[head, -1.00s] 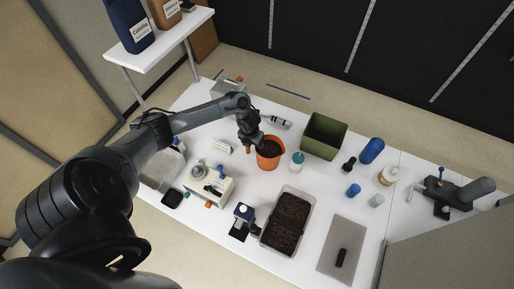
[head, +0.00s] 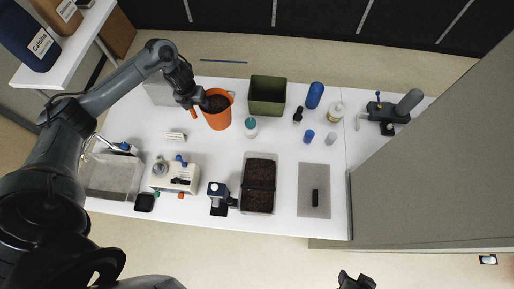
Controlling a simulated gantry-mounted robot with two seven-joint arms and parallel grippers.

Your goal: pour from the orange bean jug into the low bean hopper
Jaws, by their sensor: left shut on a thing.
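The orange bean jug (head: 217,122) is near the back of the white table, left of the green bin, with dark beans inside. My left gripper (head: 199,103) is at the jug's left side, shut on it. The fingertips are partly hidden, and I cannot tell whether the jug's base touches the table. The low bean hopper appears to be the pale-rimmed tray (head: 244,184) in front of the jug and to its right, holding dark beans in two parts. A dark piece that appears to be my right gripper (head: 356,282) shows at the bottom edge, away from the table; its jaws are unclear.
A green bin (head: 267,97) and a teal-capped bottle (head: 250,127) stand right of the jug. A small blue-and-black device (head: 217,194) adjoins the hopper's left side. A grey mat (head: 313,176) lies to its right. The table between jug and hopper is mostly clear.

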